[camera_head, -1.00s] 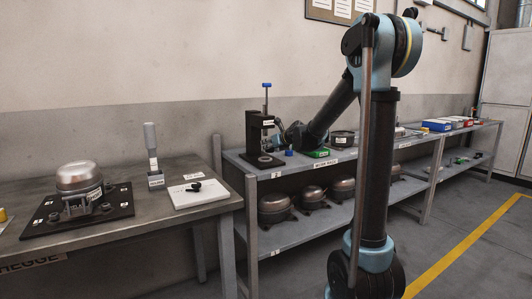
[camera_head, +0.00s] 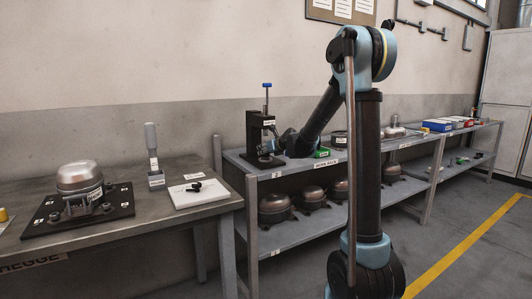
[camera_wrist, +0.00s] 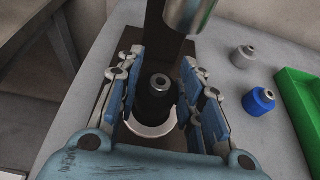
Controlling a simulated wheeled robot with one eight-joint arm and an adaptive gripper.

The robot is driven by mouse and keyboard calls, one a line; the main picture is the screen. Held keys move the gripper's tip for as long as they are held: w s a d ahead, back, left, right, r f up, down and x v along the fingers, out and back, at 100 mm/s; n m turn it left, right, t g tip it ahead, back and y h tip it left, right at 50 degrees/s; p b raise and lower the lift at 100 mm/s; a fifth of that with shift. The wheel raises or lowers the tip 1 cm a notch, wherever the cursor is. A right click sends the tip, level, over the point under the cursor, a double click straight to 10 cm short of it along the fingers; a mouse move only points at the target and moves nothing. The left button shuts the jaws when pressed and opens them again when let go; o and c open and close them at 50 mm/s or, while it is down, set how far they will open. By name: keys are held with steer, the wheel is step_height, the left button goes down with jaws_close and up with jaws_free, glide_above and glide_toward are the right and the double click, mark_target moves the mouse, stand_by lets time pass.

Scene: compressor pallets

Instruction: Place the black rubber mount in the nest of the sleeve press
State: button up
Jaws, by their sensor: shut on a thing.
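The black rubber mount (camera_wrist: 155,102) is upright between the fingers of my gripper (camera_wrist: 160,92) in the wrist view, its metal core with a hole facing up. My gripper is shut on it. A pale ring (camera_wrist: 150,130), seemingly the nest's rim, shows around the mount's lower end. I cannot tell whether the mount is seated or just above it. The sleeve press (camera_head: 254,132) is black with a blue-topped rod and stands on the shelf table's left end. Its metal ram (camera_wrist: 190,14) hangs above and beyond the mount. In the head view the arm partly hides the nest.
A blue bushing (camera_wrist: 262,98), a grey bushing (camera_wrist: 243,56) and a green bin (camera_wrist: 300,100) lie right of the press. Compressors (camera_head: 276,207) stand on the lower shelf. The left bench holds a compressor (camera_head: 80,182) and a white board (camera_head: 212,193).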

steer(key=shift+f, duration=0.6)
steer(key=o, duration=1.1)
steer(key=shift+o, duration=0.2)
steer(key=shift+r, duration=0.25)
steer(key=v, duration=1.2)
steer(key=shift+r, duration=0.3)
steer(key=s+d+f+n+g+h, duration=0.2)
steer(key=s+d+f+n, duration=0.5)
steer(key=s, duration=0.7)
steer(key=s+d+f+n+g+h, duration=0.3)
steer(key=s+d+f+n, duration=0.3)
steer(key=s+n, duration=0.6)
steer(key=s+d+f+n+g+h, duration=0.2)
steer(key=s+d+f+n+g, duration=0.2)
steer(key=s, duration=1.3)
steer(key=d+f+n, duration=0.3)
steer(key=d+n, duration=0.1)
steer(key=n, duration=0.2)
steer(key=shift+s+d+f, duration=0.3)
steer(key=shift+s+d, duration=0.05)
